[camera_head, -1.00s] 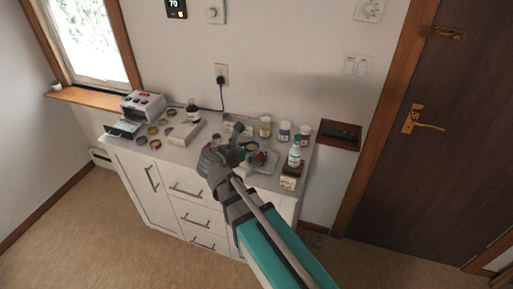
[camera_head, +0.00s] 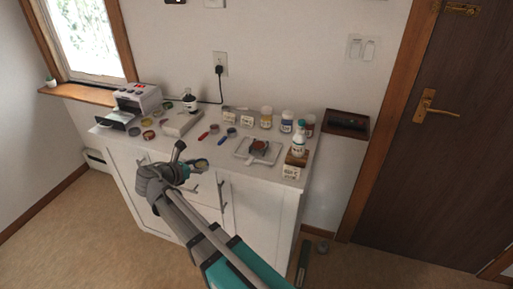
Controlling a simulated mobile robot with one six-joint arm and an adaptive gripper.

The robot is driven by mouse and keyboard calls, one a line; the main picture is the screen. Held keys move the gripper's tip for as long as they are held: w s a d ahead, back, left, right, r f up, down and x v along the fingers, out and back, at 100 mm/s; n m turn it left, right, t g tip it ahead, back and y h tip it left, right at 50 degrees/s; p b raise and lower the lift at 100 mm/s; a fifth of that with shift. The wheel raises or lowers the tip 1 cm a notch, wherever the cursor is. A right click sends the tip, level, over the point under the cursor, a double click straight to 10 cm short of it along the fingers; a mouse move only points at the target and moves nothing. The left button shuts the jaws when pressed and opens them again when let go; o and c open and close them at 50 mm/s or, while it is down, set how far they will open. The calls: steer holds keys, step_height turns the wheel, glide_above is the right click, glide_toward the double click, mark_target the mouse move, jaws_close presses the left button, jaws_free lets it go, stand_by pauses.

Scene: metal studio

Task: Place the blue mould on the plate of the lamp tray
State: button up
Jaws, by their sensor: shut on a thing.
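My gripper (camera_head: 188,168) is in front of the counter, left of its middle. The lamp (camera_head: 138,97) is a white box at the counter's left end. Its tray (camera_head: 104,128) is pulled out to the front left. The plate in it looks dark and I see nothing on it. The gripper is right of the tray and nearer to me, well apart from it.
Several round coloured moulds (camera_head: 148,135) lie right of the lamp tray, near a white block (camera_head: 181,124) and a dark bottle (camera_head: 190,103). A white tray (camera_head: 242,152), a pump bottle (camera_head: 298,145) and several jars (camera_head: 286,122) stand on the right. Open air lies before the counter.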

mark_target(220, 153)
steer(key=s+a+f+b, duration=0.1)
steer(key=a+f+b, duration=0.1)
steer(key=a+f, duration=0.1)
steer(key=shift+s+a+f, duration=0.2)
steer(key=shift+a, duration=0.7)
steer(key=shift+w, duration=0.1)
steer(key=w+d, duration=0.2)
steer(key=w, duration=0.1)
steer(key=w+d, duration=0.3)
steer(key=w, duration=0.1)
steer(key=w+d, duration=0.3)
steer(key=w, duration=0.1)
steer(key=shift+w+d, duration=0.1)
steer(key=shift+w, duration=0.15)
steer(key=w+d, duration=0.2)
steer(key=w, duration=0.1)
steer(key=shift+w+d, duration=0.1)
steer(key=shift+w, duration=0.05)
steer(key=shift+f+b, duration=0.1)
steer(key=shift+b, duration=0.2)
